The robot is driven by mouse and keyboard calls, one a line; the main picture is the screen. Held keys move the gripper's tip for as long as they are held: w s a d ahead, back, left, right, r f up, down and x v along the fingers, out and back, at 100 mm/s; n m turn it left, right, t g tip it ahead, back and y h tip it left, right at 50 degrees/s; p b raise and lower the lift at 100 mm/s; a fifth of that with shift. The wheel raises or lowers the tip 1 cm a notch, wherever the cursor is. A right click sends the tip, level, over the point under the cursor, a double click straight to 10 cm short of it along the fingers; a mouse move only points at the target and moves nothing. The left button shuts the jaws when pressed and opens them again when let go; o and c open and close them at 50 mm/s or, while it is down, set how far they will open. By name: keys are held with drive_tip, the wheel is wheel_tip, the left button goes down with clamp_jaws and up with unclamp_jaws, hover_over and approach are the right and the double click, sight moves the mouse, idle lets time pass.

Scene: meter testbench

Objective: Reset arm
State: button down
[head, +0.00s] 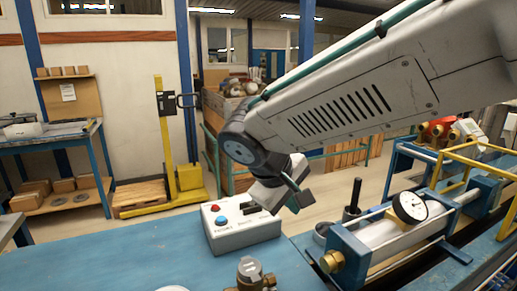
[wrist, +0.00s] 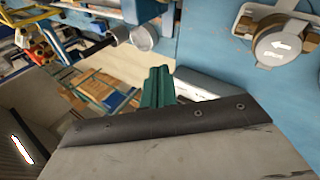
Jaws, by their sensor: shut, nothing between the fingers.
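My arm (head: 345,105) reaches in from the upper right in the head view and bends down at its joint. The wrist end hangs just above and behind the right part of a white control box (head: 242,228) with a red and a blue button. The fingers are hard to make out there. In the wrist view my gripper (wrist: 157,85) shows as two green fingers held together with nothing between them. The edge of a pale box (wrist: 200,86) shows behind them, partly hidden by my gripper body.
A blue bench (head: 150,262) carries a brass-and-grey meter (head: 250,272), which also shows in the wrist view (wrist: 278,45). A test rig with a dial gauge (head: 410,207) stands at right, beside a dark upright post (head: 354,195). The bench's left part is mostly clear.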

drive_tip(key=s+d+f+m+g+y, duration=0.2)
drive_tip(key=s+d+m, duration=0.6)
drive_tip(key=s+d, duration=1.2)
drive_tip(key=shift+s+g+y, duration=0.6)
drive_tip(key=shift+y, duration=0.8)
